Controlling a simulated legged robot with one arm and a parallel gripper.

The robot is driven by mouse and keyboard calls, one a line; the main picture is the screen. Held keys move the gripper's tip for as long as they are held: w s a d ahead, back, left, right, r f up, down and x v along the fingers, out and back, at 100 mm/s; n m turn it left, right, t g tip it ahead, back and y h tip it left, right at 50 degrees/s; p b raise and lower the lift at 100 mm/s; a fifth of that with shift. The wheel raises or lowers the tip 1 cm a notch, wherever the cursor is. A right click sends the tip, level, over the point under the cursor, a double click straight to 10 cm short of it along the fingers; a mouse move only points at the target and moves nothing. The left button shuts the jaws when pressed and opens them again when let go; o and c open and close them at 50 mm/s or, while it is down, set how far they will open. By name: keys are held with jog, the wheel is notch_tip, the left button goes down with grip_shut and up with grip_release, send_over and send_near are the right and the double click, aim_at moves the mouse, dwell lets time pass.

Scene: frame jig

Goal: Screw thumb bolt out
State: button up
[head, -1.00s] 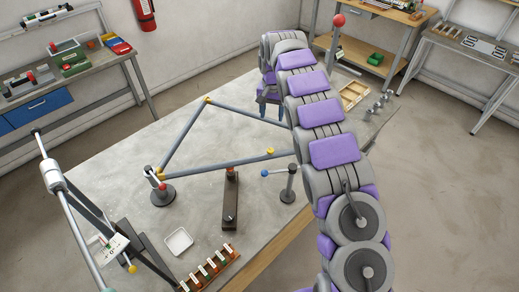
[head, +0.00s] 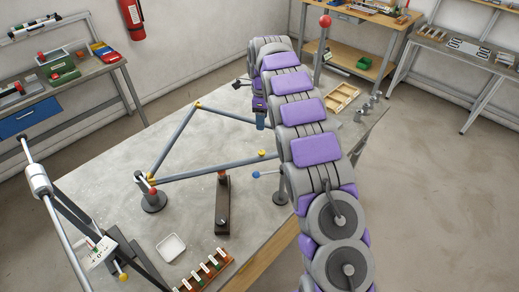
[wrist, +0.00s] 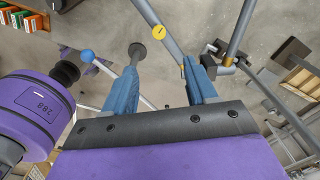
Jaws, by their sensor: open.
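A triangular frame of grey tubes (head: 205,173) with yellow joints stands above the table. A yellow knob (head: 262,153) sits on its front tube. It looks like the round yellow, dark-marked knob (wrist: 159,32) in the wrist view; I cannot tell if this is the thumb bolt. My gripper (wrist: 161,68) has its two blue fingers spread apart with nothing seen between them. The knob lies beyond the fingertips. A tube with a yellow end reaches close to the right finger. In the head view my arm hides the frame's right corner and most of my gripper (head: 260,116).
A blue-ball lever (head: 256,174) on a post stands near my arm. The table's left part is clear.

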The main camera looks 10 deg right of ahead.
aim_at(261, 152)
notch_tip(261, 152, down, 16)
jog(key=shift+r+b, duration=0.1)
jog(key=shift+b, duration=0.2)
grip_shut()
dwell(0.6)
jog(key=shift+n, duration=0.3)
